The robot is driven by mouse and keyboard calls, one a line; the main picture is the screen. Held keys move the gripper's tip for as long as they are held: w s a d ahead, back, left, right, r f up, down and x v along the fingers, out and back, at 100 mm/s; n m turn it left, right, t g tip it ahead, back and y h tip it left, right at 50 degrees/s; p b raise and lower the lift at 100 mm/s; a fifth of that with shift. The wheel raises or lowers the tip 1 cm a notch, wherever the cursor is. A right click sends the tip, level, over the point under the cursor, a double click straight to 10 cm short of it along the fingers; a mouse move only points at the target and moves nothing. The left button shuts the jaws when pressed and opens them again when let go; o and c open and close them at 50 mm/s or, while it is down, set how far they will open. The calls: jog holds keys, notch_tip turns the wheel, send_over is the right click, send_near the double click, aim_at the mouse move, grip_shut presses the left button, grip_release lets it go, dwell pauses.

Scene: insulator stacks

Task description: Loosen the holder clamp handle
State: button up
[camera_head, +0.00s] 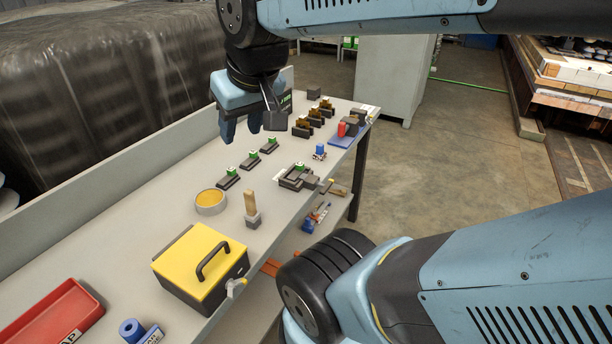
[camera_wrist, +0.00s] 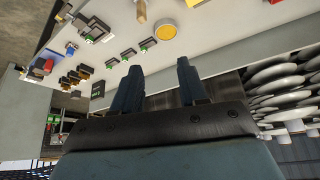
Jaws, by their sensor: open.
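A dark holder (camera_head: 296,178) with a green-topped part in it sits near the table's front edge; it also shows at the upper left of the wrist view (camera_wrist: 92,28). A small lever-like piece (camera_head: 326,186) sticks out at its right end and looks like the clamp handle, too small to tell its exact position. My gripper (camera_head: 241,131) is open and empty, fingers pointing down, above the back part of the table, left of and apart from the holder. In the wrist view its two fingers (camera_wrist: 160,70) are spread with nothing between them.
The grey table (camera_head: 150,215) also holds a yellow-lidded box (camera_head: 195,268), a round yellow-filled dish (camera_head: 210,200), a wooden-handled tool (camera_head: 251,205), a red tray (camera_head: 50,318) and small green-topped blocks (camera_head: 253,160). A raised wall runs along the back edge.

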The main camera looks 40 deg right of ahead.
jog(key=shift+o, duration=1.4)
jog(key=shift+w+d+f, duration=0.1)
jog(key=shift+w+d, duration=0.05)
jog(key=shift+d, duration=0.1)
jog(key=shift+o, duration=0.7)
jog(key=shift+w+d+f+m+g, duration=0.15)
jog(key=shift+f+m+g, duration=0.1)
jog(key=shift+m+g, duration=0.05)
jog(key=o, duration=0.6)
jog(key=w+f+m+g, duration=0.1)
jog(key=w+d+f+m+g, duration=0.1)
jog(key=f, duration=0.1)
jog(key=d+f+m+y, duration=0.1)
jog(key=shift+w+f+g, duration=0.3)
jog(key=shift+w+g, duration=0.1)
jog(key=shift+o, duration=0.3)
jog(key=d+f+m, duration=0.1)
jog(key=w+d+f+m+g+y, duration=0.1)
jog(key=d+f+m+y, duration=0.1)
jog(key=shift+w+f, duration=0.3)
jog(key=shift+f, duration=0.05)
jog(key=m+t+y, duration=0.4)
jog(key=m+t, duration=1.1)
jog(key=m, duration=1)
send_near(329, 187)
jog(key=x, duration=1.1)
jog(key=shift+w+d+f, duration=0.1)
jog(key=shift+w+d, duration=0.05)
